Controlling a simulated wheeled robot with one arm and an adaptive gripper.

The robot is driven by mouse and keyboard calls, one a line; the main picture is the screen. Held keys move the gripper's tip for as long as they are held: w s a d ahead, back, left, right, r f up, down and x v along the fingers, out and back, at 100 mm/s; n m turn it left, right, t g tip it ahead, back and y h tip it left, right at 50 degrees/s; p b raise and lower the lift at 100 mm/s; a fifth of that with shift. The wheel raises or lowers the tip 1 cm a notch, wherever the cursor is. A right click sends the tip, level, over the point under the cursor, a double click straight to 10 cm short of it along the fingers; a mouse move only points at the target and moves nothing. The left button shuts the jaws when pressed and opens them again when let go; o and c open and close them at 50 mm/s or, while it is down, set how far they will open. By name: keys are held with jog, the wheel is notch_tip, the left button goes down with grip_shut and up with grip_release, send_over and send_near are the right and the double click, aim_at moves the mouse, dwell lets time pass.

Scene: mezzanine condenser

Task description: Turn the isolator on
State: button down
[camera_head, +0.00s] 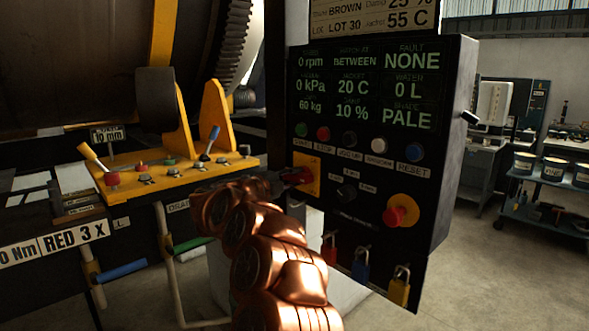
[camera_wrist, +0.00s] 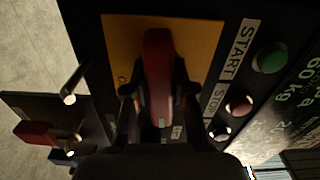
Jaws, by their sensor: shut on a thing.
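The isolator is a red handle (camera_wrist: 158,62) on a yellow plate (camera_wrist: 125,45) on the black control panel. In the head view the red handle (camera_head: 299,176) shows on its yellow plate (camera_head: 311,163) at the panel's left side, partly hidden by my arm. My gripper (camera_wrist: 160,92) is shut on the red handle, one finger on each side of it. In the wrist view the handle lies along the picture's vertical. Most of the position lettering on the plate is hidden or too dark to read.
START (camera_head: 301,130) and STOP (camera_head: 323,133) buttons sit just above the isolator, with RESET (camera_head: 414,152) farther right. A red mushroom button (camera_head: 396,216) on a yellow base is lower right. Padlocks (camera_head: 360,264) hang below. A yellow valve bench (camera_head: 165,175) stands left.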

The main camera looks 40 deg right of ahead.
jog(key=n+p, duration=0.3)
jog(key=shift+r+n, duration=0.15)
jog(key=shift+n, duration=0.25)
jog(key=n+p, duration=0.4)
jog(key=shift+f, duration=0.35)
jog(key=c, duration=1)
grip_release()
jog(key=shift+o, duration=0.2)
jog(key=a, duration=1.2)
